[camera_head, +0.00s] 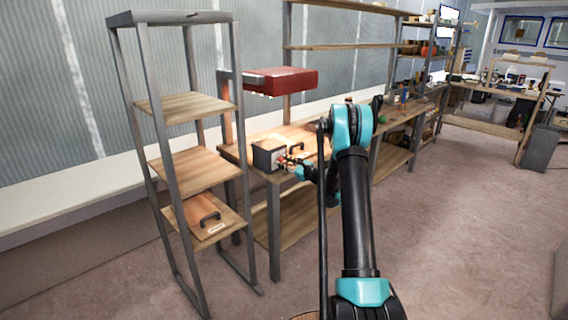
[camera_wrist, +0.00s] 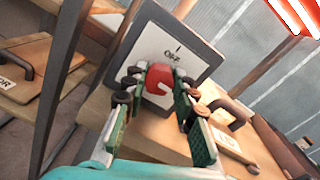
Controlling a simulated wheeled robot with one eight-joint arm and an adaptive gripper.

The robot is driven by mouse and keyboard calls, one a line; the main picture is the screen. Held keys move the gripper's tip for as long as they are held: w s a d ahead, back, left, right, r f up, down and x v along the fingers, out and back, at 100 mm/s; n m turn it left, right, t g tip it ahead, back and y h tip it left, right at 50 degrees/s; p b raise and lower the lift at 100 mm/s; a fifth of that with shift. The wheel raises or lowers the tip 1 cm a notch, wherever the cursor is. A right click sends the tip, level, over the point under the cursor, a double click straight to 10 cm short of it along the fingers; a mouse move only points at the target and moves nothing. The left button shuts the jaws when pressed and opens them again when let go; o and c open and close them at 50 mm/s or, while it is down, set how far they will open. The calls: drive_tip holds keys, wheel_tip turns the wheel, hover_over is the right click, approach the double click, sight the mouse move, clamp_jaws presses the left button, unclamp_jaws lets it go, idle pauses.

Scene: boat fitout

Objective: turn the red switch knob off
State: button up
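The red switch knob (camera_wrist: 160,78) sits on the pale front plate of a dark switch box (camera_wrist: 205,62) in the wrist view. The plate reads "I" and "OFF" above the knob, and the knob has a white mark on its lower part. In the head view the switch box (camera_head: 268,154) stands on the wooden workbench. My gripper (camera_wrist: 158,80) is in front of the plate, its green-padded fingers on either side of the knob. The fingers are apart, and I cannot tell whether they touch it. My gripper (camera_head: 294,164) is small and partly blurred in the head view.
A board with a dark handle (camera_head: 295,147) lies behind the box on the bench. A grey-framed shelf rack (camera_head: 190,172) stands close on the left. A red lamp housing (camera_head: 285,81) hangs above the bench. Open floor (camera_head: 460,230) lies to the right.

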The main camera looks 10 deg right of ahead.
clamp_jaws()
drive_tip(key=shift+n, duration=0.4)
drive_tip(key=n, duration=0.7)
drive_tip(key=shift+s+a+n+h, duration=0.1)
drive_tip(key=shift+n+h, duration=0.2)
drive_tip(key=n, duration=0.4)
drive_tip(key=shift+f, duration=0.1)
drive_tip(key=n, duration=0.4)
drive_tip(key=shift+f+n+h, duration=0.1)
drive_tip(key=shift+n+h, duration=0.2)
drive_tip(key=shift+n, duration=0.4)
